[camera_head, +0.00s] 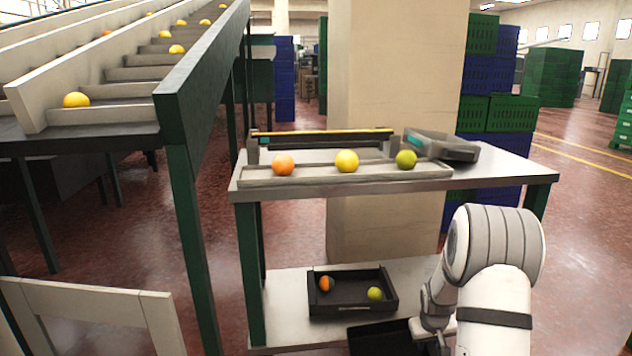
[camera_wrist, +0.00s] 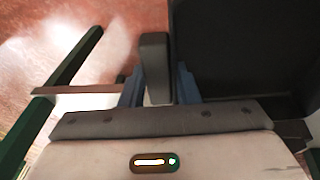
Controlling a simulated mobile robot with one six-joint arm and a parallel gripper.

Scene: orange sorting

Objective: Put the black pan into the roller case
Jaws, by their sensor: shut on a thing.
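The black pan (camera_head: 378,340) is low at the bottom edge of the head view, partly cut off by the frame, with my gripper (camera_head: 432,338) at its right side. In the wrist view, my gripper (camera_wrist: 157,85) has its blue fingers on both sides of a dark upright piece (camera_wrist: 155,60). The broad dark surface of the pan (camera_wrist: 245,45) fills the upper right there. The join between the piece and the pan is not clear. A grey tray with rails (camera_head: 330,176) holds three fruits on the tabletop; I cannot tell whether it is the roller case.
A black tray (camera_head: 350,306) with two fruits lies on the lower shelf (camera_head: 285,320). A grey open container (camera_head: 455,150) sits on the table (camera_head: 510,172). A fruit conveyor (camera_head: 130,75) is at left, a pillar (camera_head: 385,60) behind.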

